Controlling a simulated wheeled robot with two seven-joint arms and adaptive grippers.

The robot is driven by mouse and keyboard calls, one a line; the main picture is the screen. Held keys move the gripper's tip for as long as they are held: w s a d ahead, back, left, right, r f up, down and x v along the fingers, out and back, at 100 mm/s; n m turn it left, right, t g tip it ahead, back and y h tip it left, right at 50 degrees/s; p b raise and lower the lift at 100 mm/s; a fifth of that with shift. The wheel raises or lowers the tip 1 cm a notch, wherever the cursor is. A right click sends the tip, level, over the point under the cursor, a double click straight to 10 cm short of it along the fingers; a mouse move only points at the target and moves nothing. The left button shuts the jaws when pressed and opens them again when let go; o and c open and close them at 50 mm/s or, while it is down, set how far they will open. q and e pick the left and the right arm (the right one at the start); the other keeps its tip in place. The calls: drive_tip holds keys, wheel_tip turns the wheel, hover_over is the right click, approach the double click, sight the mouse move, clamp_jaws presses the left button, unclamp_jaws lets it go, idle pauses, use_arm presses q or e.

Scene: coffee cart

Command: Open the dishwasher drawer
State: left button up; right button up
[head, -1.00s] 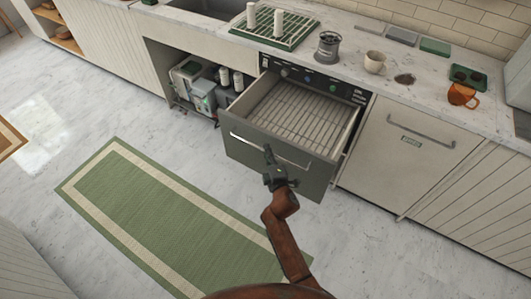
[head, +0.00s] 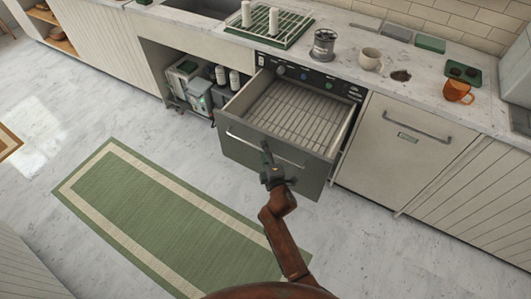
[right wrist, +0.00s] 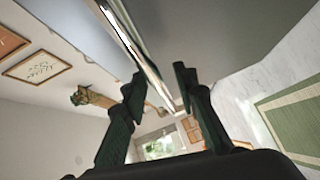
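The dishwasher drawer (head: 232,151) stands pulled out from under the counter, its grey front tilted in view and its wire rack showing empty. A thin metal handle (head: 291,161) runs across the front. My right gripper (head: 266,150) is at the middle of this handle. In the right wrist view, the two dark fingers of the right gripper (right wrist: 160,74) stand apart, and the bright handle bar (right wrist: 128,38) runs between them. I see a gap between the fingers; contact with the bar is not clear. My left gripper is not in view.
The control panel (head: 307,76) sits above the drawer opening. On the counter (head: 345,77) are a white cup (head: 370,58), an orange mug (head: 458,91) and a green drying rack (head: 270,29). A closed cabinet front (head: 400,150) is to the right. Floor and a green rug (head: 165,215) lie before the drawer.

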drive_tip(key=v, duration=1.2)
drive_tip(key=shift+f, duration=0.1)
